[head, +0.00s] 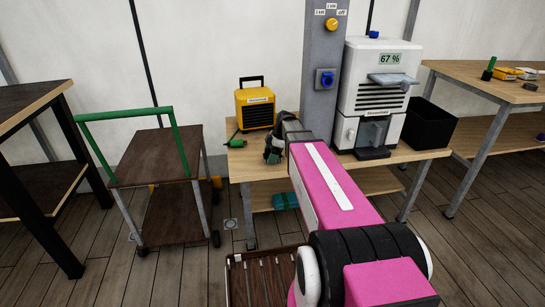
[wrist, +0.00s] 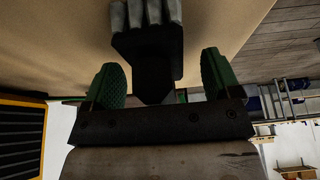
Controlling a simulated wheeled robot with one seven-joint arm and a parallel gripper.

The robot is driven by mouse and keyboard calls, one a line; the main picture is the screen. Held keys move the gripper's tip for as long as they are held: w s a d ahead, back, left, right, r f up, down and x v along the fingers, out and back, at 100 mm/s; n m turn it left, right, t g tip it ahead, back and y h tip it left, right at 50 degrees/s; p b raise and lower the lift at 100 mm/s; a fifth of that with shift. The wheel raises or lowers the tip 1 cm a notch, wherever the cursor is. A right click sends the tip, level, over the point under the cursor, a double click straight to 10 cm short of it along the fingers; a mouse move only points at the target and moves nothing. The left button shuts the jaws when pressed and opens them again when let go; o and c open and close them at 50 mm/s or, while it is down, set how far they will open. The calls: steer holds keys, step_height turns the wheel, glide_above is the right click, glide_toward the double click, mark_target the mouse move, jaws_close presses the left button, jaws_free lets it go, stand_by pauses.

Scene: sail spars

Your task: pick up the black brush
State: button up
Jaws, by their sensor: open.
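The black brush (wrist: 147,48), with a dark body and pale grey bristles, shows at the top middle of the wrist view, against the tan tabletop (wrist: 60,40). Its narrower end points down between the green fingers of my gripper (wrist: 162,80). The fingers are open, one on each side, with a visible gap to the brush. In the head view my gripper (head: 273,150) is at the left part of the middle table (head: 255,168), low over its top. I cannot make out the brush clearly there; my gripper and arm cover that spot.
A yellow heater (head: 254,108) stands just behind my gripper, with a green plug (head: 237,143) in front. A grey post (head: 322,75), a white dispenser (head: 378,95) and a black bin (head: 428,126) are to the right. A green-handled cart (head: 158,158) stands left.

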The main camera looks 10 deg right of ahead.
steer(key=c, duration=1.1)
steer(key=shift+r, duration=0.1)
steer(key=shift+r, duration=0.4)
step_height(320, 180, up, 4)
steer(key=shift+s+a+f, duration=0.15)
steer(key=shift+f, duration=0.05)
steer(key=s+a+r, duration=0.6)
steer(key=a, duration=0.3)
steer(key=m+t+h, duration=0.3)
steer(key=m+t, duration=0.1)
steer(key=m, duration=1.1)
glide_toward(268, 149)
steer(key=r, duration=0.1)
steer(key=shift+w+d+r+m+t+h, duration=0.15)
steer(key=shift+w+d+r+m+h, duration=0.15)
steer(key=shift+m, duration=0.45)
steer(key=shift+w+d+r+m+t+h, duration=0.1)
steer(key=shift+w+r+m+t+h, duration=0.2)
steer(key=shift+m, duration=0.45)
steer(key=shift+s, duration=0.15)
